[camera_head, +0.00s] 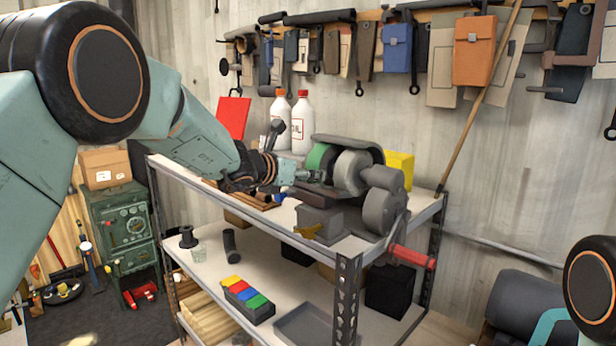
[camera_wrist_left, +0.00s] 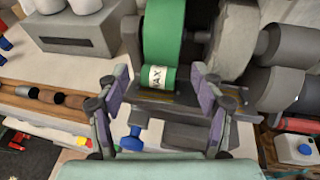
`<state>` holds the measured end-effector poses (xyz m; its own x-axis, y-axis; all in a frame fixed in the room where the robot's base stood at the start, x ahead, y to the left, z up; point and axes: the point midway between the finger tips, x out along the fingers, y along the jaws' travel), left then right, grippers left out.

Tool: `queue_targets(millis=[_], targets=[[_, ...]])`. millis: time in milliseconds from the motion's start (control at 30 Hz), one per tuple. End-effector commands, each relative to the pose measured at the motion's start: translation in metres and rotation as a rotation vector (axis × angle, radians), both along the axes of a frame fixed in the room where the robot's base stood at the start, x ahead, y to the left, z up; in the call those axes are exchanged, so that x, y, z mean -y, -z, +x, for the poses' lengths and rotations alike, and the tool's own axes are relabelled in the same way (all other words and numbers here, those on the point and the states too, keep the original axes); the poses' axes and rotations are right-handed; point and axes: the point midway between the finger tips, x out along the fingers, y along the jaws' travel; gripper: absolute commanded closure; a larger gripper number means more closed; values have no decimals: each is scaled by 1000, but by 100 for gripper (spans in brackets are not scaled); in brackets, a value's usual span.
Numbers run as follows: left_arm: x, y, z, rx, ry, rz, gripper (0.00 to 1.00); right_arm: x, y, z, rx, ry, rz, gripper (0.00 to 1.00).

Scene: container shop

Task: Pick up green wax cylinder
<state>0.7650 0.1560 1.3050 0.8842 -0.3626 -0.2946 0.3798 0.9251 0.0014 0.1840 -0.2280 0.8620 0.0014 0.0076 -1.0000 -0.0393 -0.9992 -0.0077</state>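The green wax cylinder (camera_wrist_left: 158,77), with a white WAX label, shows in the left wrist view. It is in front of the large green wheel (camera_wrist_left: 166,30) of the grinding machine. My left gripper (camera_wrist_left: 160,82) is open, with one finger on each side of the cylinder and visible gaps between. In the head view my left gripper (camera_head: 296,174) reaches over the shelf top toward the machine (camera_head: 350,170). I cannot make out the cylinder there; the arm and machine crowd that spot. Part of my right arm shows at the right edge, but its gripper is out of view.
The metal shelf (camera_head: 345,290) holds the machine, two white bottles (camera_head: 302,125) behind it and a wooden rack (camera_wrist_left: 45,97) beside it. A blue dumbbell-shaped object (camera_wrist_left: 130,138) lies below the cylinder in the wrist view. A crank with red handle (camera_head: 412,257) juts out in front.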

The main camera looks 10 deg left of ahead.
Motion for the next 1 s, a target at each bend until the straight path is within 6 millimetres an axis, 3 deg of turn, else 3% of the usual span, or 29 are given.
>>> queue_targets(millis=[600, 867, 1000], targets=[[0, 0, 0, 1, 0, 0, 87, 0, 0, 0, 0, 0, 0, 60], [0, -3, 0, 1, 0, 1, 87, 0, 0, 0, 0, 0, 0, 60], [0, -24, 0, 5, 1, 0, 87, 0, -3, 0, 0, 0, 0, 60]])
